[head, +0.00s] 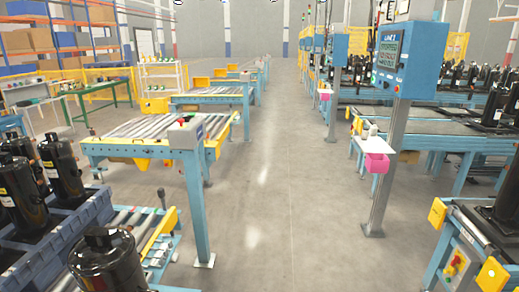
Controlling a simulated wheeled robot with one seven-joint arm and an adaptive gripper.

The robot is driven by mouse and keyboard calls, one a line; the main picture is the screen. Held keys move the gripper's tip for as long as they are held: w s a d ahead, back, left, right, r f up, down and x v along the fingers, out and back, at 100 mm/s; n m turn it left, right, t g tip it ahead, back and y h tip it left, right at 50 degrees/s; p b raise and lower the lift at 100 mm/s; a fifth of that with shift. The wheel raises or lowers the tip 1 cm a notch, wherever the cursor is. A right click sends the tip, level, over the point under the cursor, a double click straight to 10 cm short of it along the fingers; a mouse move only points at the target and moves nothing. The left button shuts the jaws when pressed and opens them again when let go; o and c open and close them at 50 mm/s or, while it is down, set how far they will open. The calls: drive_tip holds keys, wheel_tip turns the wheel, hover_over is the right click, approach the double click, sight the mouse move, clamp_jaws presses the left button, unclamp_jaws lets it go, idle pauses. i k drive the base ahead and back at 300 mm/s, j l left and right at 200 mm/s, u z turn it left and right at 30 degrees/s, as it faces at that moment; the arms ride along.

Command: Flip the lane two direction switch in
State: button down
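No switch can be made out clearly as the lane two direction switch. A grey control box (186,132) with small red and green parts on top sits on a blue post beside the left roller conveyor (135,127). At the lower right, a control panel (455,262) with red and yellow parts is mounted on the near conveyor's frame. A yellow box (492,274) with a pale round button stands beside it, and another yellow box (437,213) is behind. Labels are too small to read. My gripper is not in view.
Black compressors (60,165) stand on a blue pallet at the left, and one compressor (107,262) is at the near left. A blue display cabinet (408,58) on a grey post stands right of centre, with a pink bin (377,167) nearby. The grey floor aisle (275,190) is clear.

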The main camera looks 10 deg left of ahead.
sight(187, 118)
drive_tip(key=i+u, duration=0.15)
drive_tip(key=i, duration=0.55)
drive_tip(key=i+u, duration=0.15)
drive_tip(key=i, duration=0.5)
drive_tip(key=i+l+u, duration=0.1)
drive_tip(key=i, duration=0.6)
drive_tip(key=i+j+u, duration=0.25)
drive_tip(key=i+u, duration=0.25)
drive_tip(key=i, duration=0.15)
drive_tip(key=i+u, duration=0.45)
drive_tip(key=i, duration=0.2)
drive_tip(key=i+j, duration=0.6)
drive_tip(key=i+l+z, duration=0.05)
drive_tip(key=i, duration=0.05)
